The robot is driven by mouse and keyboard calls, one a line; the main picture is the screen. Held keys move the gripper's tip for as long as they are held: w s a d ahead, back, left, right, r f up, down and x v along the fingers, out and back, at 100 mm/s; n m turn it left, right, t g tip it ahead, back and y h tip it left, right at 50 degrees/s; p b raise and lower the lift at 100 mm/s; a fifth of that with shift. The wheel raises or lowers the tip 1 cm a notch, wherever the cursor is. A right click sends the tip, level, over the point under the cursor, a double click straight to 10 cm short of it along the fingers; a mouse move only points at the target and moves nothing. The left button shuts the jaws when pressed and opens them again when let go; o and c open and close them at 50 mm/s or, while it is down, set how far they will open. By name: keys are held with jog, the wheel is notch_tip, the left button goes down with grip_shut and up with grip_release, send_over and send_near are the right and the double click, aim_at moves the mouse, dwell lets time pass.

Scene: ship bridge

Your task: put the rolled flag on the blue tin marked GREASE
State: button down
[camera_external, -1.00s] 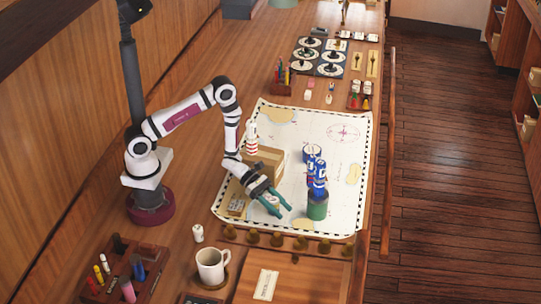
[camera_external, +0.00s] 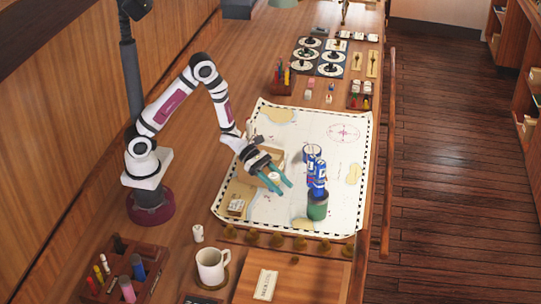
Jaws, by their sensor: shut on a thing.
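My gripper (camera_external: 275,182), with teal fingers, is above the chart, left of the blue tins. It is shut on a small pale thing (camera_external: 273,176), probably the rolled flag; fingers hide most of it. The lettering is too small to read, so I cannot tell which is marked GREASE. The gripper is apart from the tins.
A cardboard box (camera_external: 278,156) is partly hidden behind my gripper. The chart (camera_external: 340,165) has free room right of the tins. A white mug (camera_external: 211,264) and a pen rack (camera_external: 122,270) stand in front. A wooden rail (camera_external: 389,150) runs along the right edge.

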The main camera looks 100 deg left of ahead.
notch_tip(320, 180, up, 10)
jog(key=n+y, duration=0.9)
jog(key=y, duration=0.2)
send_over(319, 149)
jog(key=shift+t, duration=0.4)
notch_tip(319, 149, down, 15)
jog(key=shift+r, duration=0.1)
jog(key=shift+f, duration=0.2)
jog(key=shift+f, duration=0.1)
jog(key=shift+c, duration=2)
grip_release()
